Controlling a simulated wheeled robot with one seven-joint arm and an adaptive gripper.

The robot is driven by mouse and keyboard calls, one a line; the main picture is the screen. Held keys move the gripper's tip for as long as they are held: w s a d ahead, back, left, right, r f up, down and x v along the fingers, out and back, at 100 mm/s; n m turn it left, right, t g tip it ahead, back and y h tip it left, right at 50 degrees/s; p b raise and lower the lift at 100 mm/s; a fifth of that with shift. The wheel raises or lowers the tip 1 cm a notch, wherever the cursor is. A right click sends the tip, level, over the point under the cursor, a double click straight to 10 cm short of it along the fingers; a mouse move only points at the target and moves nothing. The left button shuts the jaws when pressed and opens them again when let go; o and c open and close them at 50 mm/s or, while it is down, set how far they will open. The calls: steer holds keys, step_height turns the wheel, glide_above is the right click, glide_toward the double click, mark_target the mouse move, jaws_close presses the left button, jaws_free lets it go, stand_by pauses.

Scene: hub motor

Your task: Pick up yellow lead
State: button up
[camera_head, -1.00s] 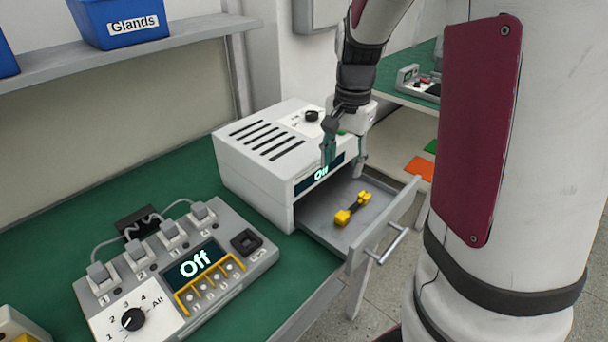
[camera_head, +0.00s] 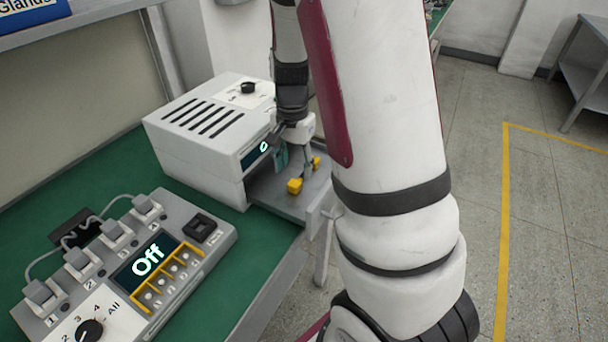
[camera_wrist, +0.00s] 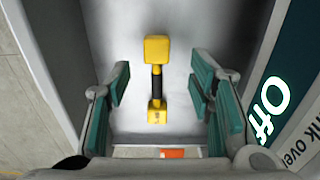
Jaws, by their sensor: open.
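The yellow lead (camera_wrist: 157,50) has two yellow ends joined by a black middle. It lies on the grey floor of the open drawer (camera_wrist: 205,22). In the wrist view my gripper (camera_wrist: 158,95) is open, its teal-padded fingers on either side of the lead's lower end and apart from it. In the head view the lead (camera_head: 295,186) lies in the drawer (camera_head: 276,206), with my gripper (camera_head: 293,162) over it. My gripper hides part of the lead's middle there.
The drawer belongs to a white vented box (camera_head: 205,125) on the green bench (camera_head: 140,165). A grey control panel (camera_head: 205,250) reading "Off" sits nearer on the bench. The drawer walls stand close around my fingers. My arm hides part of the drawer front.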

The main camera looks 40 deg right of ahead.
mark_target(297, 180)
steer(key=f, duration=0.4)
steer(key=shift+s+d+f+b, duration=0.15)
steer(key=shift+d+f+b, duration=0.1)
steer(key=shift+f+b, duration=0.15)
jaws_close()
